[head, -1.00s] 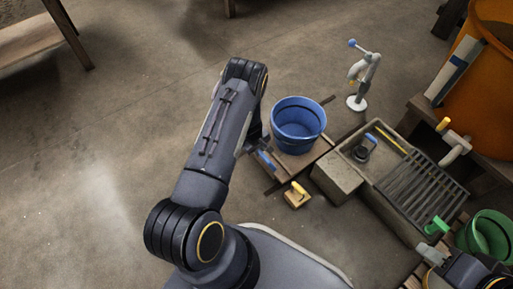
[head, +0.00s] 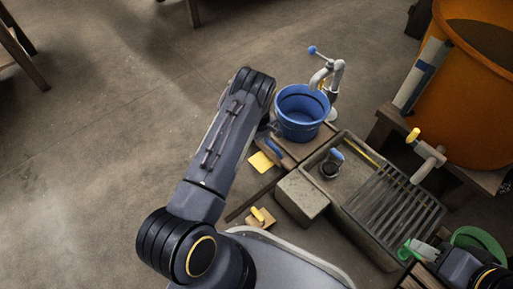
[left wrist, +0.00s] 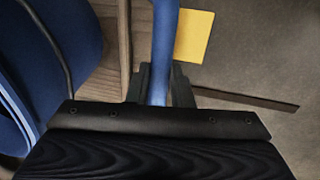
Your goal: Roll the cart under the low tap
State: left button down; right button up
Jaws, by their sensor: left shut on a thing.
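The cart is a low wooden platform (head: 298,149) carrying a blue bucket (head: 298,128). The low tap (head: 336,72) is a pale standpipe with a blue knob. Its spout is at the bucket's back right rim; I cannot tell whether it is over the opening. My left gripper (head: 266,127) is shut on the cart's blue handle (left wrist: 163,45), with the bucket (left wrist: 55,60) beside it in the left wrist view. My right gripper (head: 412,250) is at the lower right by a green item (head: 405,252); its jaw state is unclear.
A stone sink (head: 345,205) with a slatted rack is right of the cart, with a stone block (head: 302,197) beside it. A yellow square (head: 262,162) and a brush (head: 260,217) lie on the floor. An orange tub (head: 470,90) stands right.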

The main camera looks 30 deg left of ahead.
pick_arm(q)
jog(key=w, duration=0.1)
jog(key=w+d, duration=0.1)
jog(key=w+b, duration=0.1)
jog(key=w, duration=0.1)
jog(key=shift+d+r, duration=0.15)
jog(key=shift+d, duration=0.1)
jog(key=c, duration=1.3)
grip_release()
notch_tip(320, 180, up, 8)
jog(key=s+p, duration=0.1)
jog(key=p, duration=0.3)
jog(key=shift+s+a+f, duration=0.2)
jog(key=shift+s+f, duration=0.05)
